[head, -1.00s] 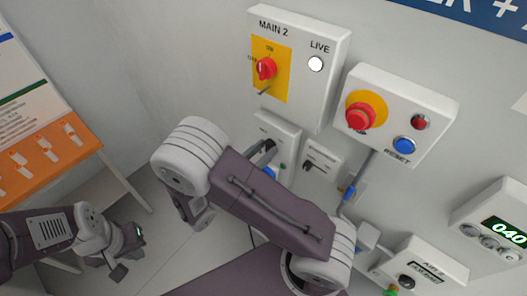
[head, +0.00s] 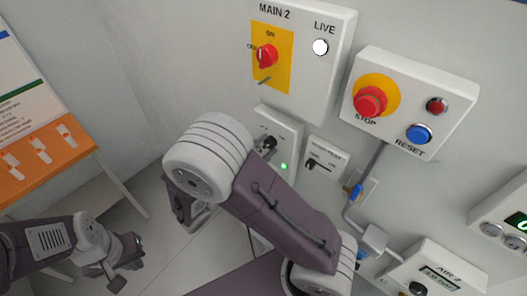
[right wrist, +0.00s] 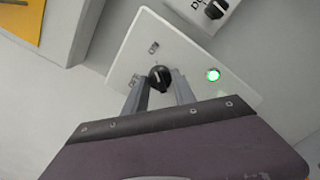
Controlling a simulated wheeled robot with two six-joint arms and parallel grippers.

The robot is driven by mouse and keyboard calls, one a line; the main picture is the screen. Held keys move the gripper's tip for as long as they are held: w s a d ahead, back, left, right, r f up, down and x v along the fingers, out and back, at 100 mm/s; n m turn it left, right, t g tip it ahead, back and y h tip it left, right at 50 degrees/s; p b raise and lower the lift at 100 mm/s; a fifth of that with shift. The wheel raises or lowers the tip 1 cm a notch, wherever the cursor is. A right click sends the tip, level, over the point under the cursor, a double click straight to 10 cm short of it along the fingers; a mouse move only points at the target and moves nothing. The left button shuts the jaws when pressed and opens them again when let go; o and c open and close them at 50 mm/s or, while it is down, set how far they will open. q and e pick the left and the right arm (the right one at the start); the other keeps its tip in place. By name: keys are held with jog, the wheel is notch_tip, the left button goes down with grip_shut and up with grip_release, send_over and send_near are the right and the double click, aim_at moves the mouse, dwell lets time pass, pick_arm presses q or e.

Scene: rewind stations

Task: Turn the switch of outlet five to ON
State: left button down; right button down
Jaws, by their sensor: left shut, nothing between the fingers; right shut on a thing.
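A white switch box (head: 281,128) with a black rotary knob (head: 268,143) and a lit green lamp (head: 284,166) is on the wall below the MAIN 2 box. Its label is too small to read, so I cannot tell if it is outlet five. In the right wrist view, my right gripper (right wrist: 160,82) is shut on the black knob, a finger on each side. I cannot clearly tell which mark the knob points to. In the head view my right arm hides part of the box's surroundings. My left gripper (head: 125,267) is shut and empty at the lower left, away from the wall boxes.
The MAIN 2 box (head: 305,80) has a red knob and a white LIVE lamp. Beside it is a box (head: 445,95) with a red STOP button and a blue RESET button. A smaller box (head: 326,150) with a black knob is close on the right. An orange-fronted board (head: 45,160) stands left.

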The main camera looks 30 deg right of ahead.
jog(key=shift+f+m+b, duration=0.1)
jog(key=shift+m+b, duration=0.25)
jog(key=shift+m, duration=0.35)
jog(key=c, duration=1)
grip_release()
jog(key=b+v, duration=0.1)
jog(key=v, duration=0.8)
jog(key=shift+b, duration=0.3)
